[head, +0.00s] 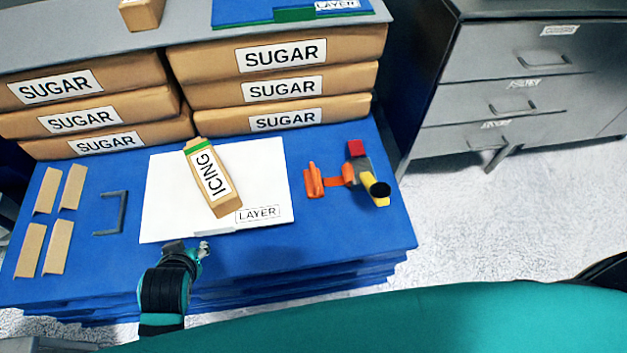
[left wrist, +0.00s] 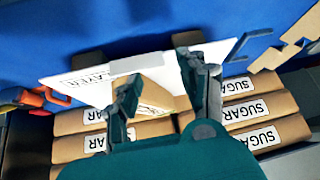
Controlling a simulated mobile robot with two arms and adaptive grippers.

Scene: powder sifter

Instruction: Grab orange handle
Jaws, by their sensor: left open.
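An orange handle (head: 314,181) lies at the right of the blue table top, beside a small device with grey, red, yellow and black parts (head: 362,178). Orange parts (left wrist: 38,98) also show at the left edge of the left wrist view. My left gripper (head: 198,249) is at the table's front edge, left of the orange handle and well apart from it. In the left wrist view my left gripper (left wrist: 158,80) has its fingers spread with nothing held between them. My right gripper is not in view.
A white sheet (head: 165,205) labelled LAYER bears an ICING bag (head: 209,178). A grey bracket (head: 122,212) and several tan pieces (head: 31,248) lie to the left. SUGAR bags (head: 281,89) are stacked behind. A grey drawer cabinet (head: 500,105) stands at right. Blue table (head: 330,235) is bare in front of the handle.

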